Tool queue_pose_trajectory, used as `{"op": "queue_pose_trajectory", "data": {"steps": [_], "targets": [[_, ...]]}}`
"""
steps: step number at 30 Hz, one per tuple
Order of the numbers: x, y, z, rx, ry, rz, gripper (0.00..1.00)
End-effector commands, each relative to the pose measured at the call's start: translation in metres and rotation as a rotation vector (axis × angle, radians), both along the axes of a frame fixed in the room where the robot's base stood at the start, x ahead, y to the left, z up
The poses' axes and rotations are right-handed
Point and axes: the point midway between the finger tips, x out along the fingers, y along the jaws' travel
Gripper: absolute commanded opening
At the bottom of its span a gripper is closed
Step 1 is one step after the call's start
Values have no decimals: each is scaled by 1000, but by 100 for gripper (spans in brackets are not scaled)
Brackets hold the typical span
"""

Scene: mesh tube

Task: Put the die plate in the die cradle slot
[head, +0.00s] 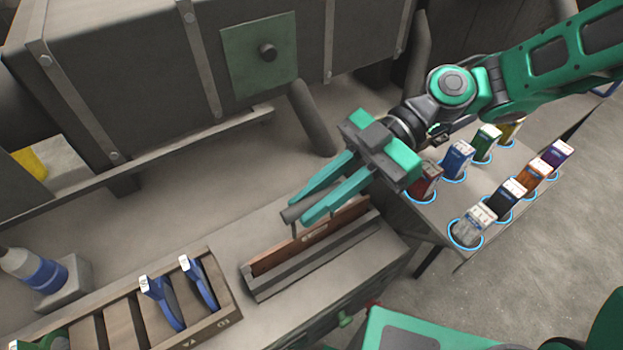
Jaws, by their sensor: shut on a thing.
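The die plate (310,239) is a long reddish-brown plate with a small pale mark on its face and a grey bar handle on top. My gripper (310,208) reaches down from the upper right, its two teal fingers shut on that handle. The plate stands on edge, lengthwise along the die cradle (325,262), a long grey rail on the bench top. The plate's lower edge is hidden behind the cradle's front rail. I cannot tell whether it is seated in the slot or held just above it.
A wooden tray (222,322) with blue-handled tools stands left of the cradle. A blue-and-grey bottle-like object (40,272) is at the far left. A side table (428,212) with several coloured boxes in round holes is at the right. A large grey machine (130,70) stands behind.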

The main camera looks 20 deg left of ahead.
Motion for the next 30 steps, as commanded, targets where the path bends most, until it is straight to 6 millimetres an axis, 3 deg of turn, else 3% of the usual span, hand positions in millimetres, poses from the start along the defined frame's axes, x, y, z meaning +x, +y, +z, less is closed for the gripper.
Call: {"op": "queue_pose_trajectory", "data": {"steps": [5, 15, 16, 18, 30], "targets": [[-1, 0, -13, 3, 0, 3, 0], [-1, 0, -15, 3, 0, 2, 0], [0, 0, -16, -1, -1, 0, 21], [0, 0, -16, -1, -1, 0, 35], [5, -2, -13, 1, -2, -1, 35]]}}
